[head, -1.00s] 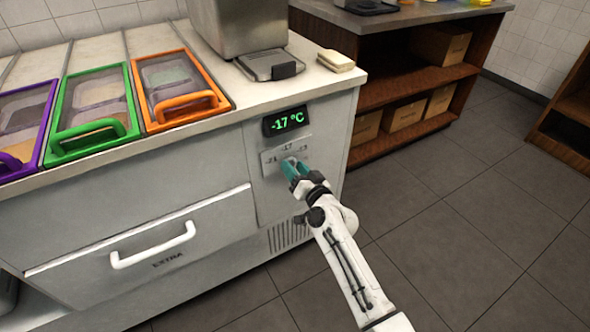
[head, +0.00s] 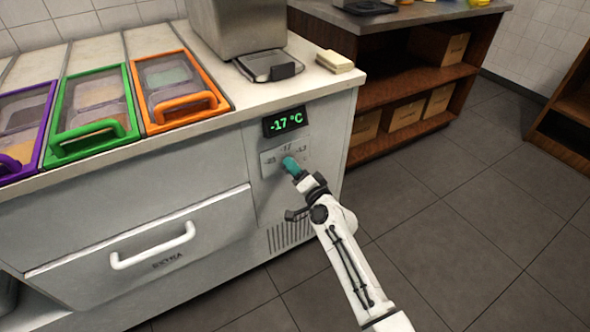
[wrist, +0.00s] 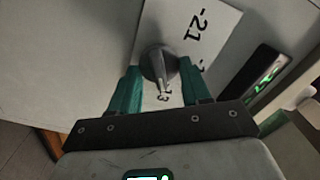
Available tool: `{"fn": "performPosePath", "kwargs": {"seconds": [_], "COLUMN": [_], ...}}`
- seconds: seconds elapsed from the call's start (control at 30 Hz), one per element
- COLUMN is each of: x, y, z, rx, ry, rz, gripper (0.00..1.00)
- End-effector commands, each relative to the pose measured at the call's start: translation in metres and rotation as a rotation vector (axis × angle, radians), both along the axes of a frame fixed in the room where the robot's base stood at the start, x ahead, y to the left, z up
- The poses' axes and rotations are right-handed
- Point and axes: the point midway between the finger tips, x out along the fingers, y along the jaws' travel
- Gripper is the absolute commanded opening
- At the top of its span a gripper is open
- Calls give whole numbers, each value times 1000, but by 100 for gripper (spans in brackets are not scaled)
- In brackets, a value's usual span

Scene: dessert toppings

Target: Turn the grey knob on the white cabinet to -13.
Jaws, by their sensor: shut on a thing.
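The white cabinet (head: 215,185) has a black display (head: 286,122) reading -17 °C in green. Below it is a pale label plate (head: 268,162) with marks for -21, -17 and -13, partly covered by my gripper. My gripper (head: 290,165) is at this plate, and its fingers hide the knob in the head view. In the wrist view, the grey knob (wrist: 158,62) sits between the teal fingers of my gripper (wrist: 159,68), which is shut on it. The -21 mark shows above right of the knob; the other marks are partly covered.
A drawer with a white handle (head: 152,246) is left of the knob. Lidded topping bins, such as the orange one (head: 182,106), line the cabinet top. A brown shelf unit (head: 385,92) stands behind. The floor to the right is clear.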

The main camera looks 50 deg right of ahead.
Motion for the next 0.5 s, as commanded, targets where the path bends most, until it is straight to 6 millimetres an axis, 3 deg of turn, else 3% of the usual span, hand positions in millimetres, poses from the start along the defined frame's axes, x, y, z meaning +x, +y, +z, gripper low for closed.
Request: {"fn": "performPosePath", "kwargs": {"seconds": [0.37,0.4,0.5], "x": [-1,-1,-1], "y": [-1,-1,-1], "z": [-1,-1,-1], "rx": [7,7,7], "ry": [-1,-1,-1], "rz": [-2,-2,-2], "gripper": [17,49,59]}}
